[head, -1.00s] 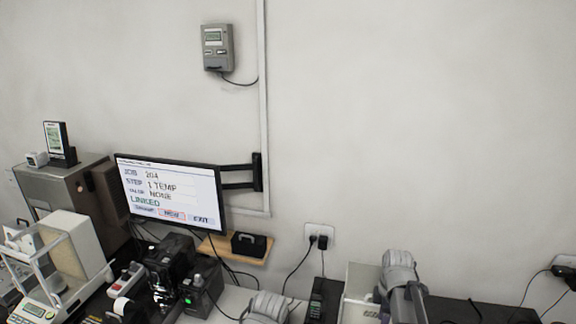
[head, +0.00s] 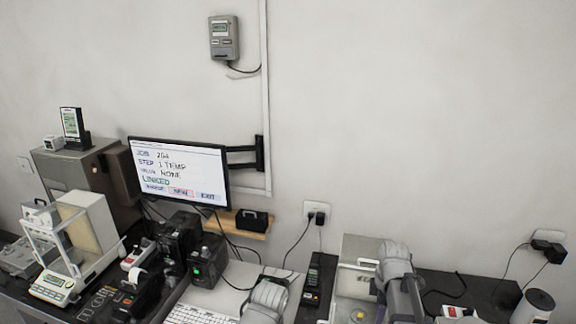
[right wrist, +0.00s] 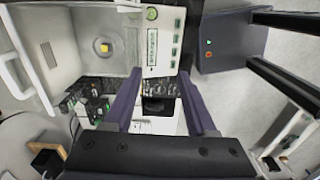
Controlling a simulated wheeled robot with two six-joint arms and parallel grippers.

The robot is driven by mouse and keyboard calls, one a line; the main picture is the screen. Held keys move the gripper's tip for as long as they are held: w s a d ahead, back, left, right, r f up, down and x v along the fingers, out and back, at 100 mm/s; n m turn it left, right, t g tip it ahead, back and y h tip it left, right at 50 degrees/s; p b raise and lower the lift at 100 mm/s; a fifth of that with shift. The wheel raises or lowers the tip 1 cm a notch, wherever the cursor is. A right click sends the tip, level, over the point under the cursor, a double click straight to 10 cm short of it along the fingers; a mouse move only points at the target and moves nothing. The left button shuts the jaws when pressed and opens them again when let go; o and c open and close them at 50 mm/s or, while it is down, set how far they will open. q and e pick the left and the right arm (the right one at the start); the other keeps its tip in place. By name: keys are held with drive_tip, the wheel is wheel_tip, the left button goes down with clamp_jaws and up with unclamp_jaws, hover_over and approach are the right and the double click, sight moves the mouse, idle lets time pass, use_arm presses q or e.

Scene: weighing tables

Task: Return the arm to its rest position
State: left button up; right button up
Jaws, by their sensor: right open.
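My right gripper (right wrist: 160,98) shows in the right wrist view, its two dark fingers spread apart with nothing held between them. Beyond the fingers is a white surface with a dark item (right wrist: 158,107) on it, apart from the fingers as far as I can tell. In the head view, grey parts of my arms rise from the bottom edge at the centre and right of centre. Neither gripper's fingertips can be made out there, and my left gripper is out of view.
A glass-sided balance (head: 68,262) stands at the left, below a wall-arm monitor (head: 181,172) reading "LINKED". A keyboard (head: 200,315) lies at bottom centre. In the wrist view, a pale open-chambered device (right wrist: 75,75) sits close left of the fingers.

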use_arm(q)
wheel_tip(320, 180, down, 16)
drive_tip(key=b, duration=1.5)
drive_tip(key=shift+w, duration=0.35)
use_arm(e)
drive_tip(key=s+a+f+m, duration=0.5)
drive_tip(key=a+f, duration=0.3)
drive_tip(key=a, duration=0.2)
drive_tip(key=s+a+f+m+h, duration=0.1)
drive_tip(key=s+a+f+m, duration=0.5)
drive_tip(key=s+a+f, duration=0.1)
drive_tip(key=a+f, duration=0.1)
drive_tip(key=a, duration=0.1)
drive_tip(key=shift+a, duration=0.35)
drive_tip(key=shift+c, duration=0.4)
